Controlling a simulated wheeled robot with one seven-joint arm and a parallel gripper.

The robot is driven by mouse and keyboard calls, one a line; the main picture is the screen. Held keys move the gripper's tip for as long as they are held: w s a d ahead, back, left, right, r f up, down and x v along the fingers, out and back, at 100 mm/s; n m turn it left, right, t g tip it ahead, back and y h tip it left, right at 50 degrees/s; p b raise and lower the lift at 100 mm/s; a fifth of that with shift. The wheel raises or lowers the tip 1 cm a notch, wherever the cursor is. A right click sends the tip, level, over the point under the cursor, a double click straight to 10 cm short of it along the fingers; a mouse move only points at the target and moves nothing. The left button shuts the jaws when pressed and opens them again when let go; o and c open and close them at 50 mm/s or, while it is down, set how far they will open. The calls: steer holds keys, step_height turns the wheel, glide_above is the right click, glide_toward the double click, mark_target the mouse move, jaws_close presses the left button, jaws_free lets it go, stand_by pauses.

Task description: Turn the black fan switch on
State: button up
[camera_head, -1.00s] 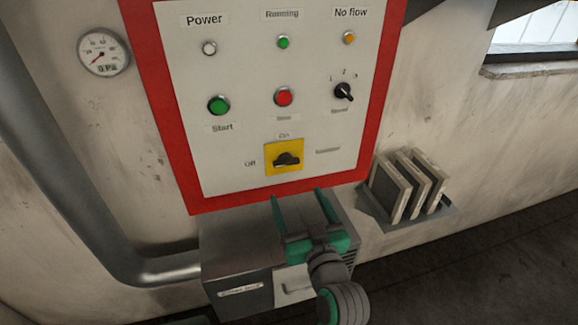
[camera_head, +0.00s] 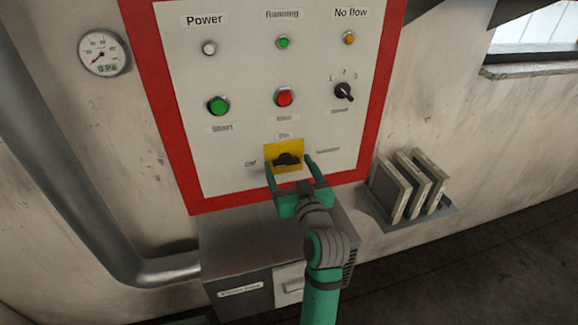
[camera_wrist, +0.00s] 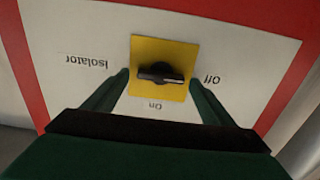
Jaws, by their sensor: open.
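The black rotary switch (camera_head: 287,160) sits on a yellow square plate (camera_head: 272,150) low on the white control panel. "On" is printed above it, "Off" to its left and "Isolator" to its right. The wrist view is upside down; there the switch handle (camera_wrist: 160,74) lies level, with a pale mark at its end toward "Off". My gripper (camera_head: 288,161) is open. Its two green fingers stand on either side of the switch, with a gap to the handle on both sides in the wrist view (camera_wrist: 158,80). Whether the fingertips touch the panel I cannot tell.
Above are a green start button (camera_head: 219,106), a red button (camera_head: 284,97) and a black three-position selector (camera_head: 344,91). A grey box (camera_head: 240,265) juts out below the panel. A rack of plates (camera_head: 415,185) is at right, a pipe (camera_head: 75,190) and gauge (camera_head: 103,52) at left.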

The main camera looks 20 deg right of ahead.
steer(key=shift+w, duration=0.25)
steer(key=c, duration=1.1)
steer(key=shift+o, duration=0.2)
